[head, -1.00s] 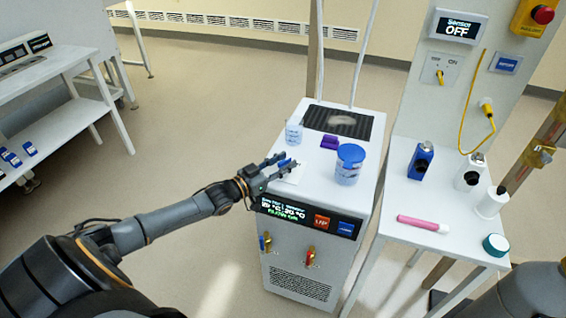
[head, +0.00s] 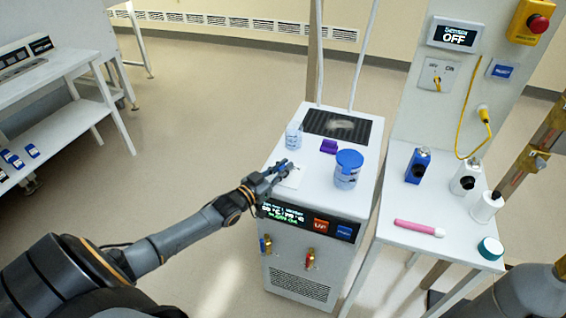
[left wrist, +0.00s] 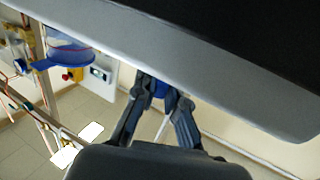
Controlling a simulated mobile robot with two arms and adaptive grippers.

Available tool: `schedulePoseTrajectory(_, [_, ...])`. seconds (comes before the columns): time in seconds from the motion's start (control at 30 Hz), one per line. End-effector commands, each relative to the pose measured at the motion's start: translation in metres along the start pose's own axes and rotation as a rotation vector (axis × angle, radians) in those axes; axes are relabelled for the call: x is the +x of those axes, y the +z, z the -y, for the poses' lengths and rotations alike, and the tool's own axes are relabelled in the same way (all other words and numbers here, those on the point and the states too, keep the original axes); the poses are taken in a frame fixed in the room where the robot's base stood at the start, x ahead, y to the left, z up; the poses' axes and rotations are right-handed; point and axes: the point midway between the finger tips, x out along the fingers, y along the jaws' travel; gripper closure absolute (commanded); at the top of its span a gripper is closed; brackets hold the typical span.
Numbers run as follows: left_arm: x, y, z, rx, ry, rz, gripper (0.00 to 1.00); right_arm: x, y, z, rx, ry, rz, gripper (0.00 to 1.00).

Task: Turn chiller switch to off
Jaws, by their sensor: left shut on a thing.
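The chiller (head: 312,240) is a white box with a dark front display (head: 290,217) carrying small white and green text that I cannot read surely. A pale plate (head: 292,180) lies on its top near the front left edge. My left gripper (head: 284,169) is over this plate, its fingers closed in on something small, most likely the chiller switch, which the fingers hide. In the left wrist view the two fingers (left wrist: 160,90) come together below the white top's edge, with blue between the tips. The switch's position cannot be seen. My right gripper is out of view.
On the chiller top stand a blue-lidded jar (head: 347,170), a small clear bottle (head: 293,136) and a purple block (head: 328,146). The side table at right holds a pink tube (head: 418,228) and several bottles. A wall panel reads "Sensor OFF" (head: 455,35).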

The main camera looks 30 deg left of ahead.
Motion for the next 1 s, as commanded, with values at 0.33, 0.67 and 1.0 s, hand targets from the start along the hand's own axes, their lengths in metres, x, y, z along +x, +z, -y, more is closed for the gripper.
schedulePoseTrajectory(0.33, [0.000,-0.003,-0.003,-0.011,-0.237,0.003,1.00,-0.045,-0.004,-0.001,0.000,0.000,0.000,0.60])
schedulePoseTrajectory(0.67, [0.000,-0.001,-0.003,-0.004,-0.372,0.002,1.00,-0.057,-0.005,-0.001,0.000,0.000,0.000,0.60])
schedulePoseTrajectory(1.0, [0.000,0.000,-0.002,0.001,-0.397,0.001,1.00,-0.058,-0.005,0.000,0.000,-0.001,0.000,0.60])
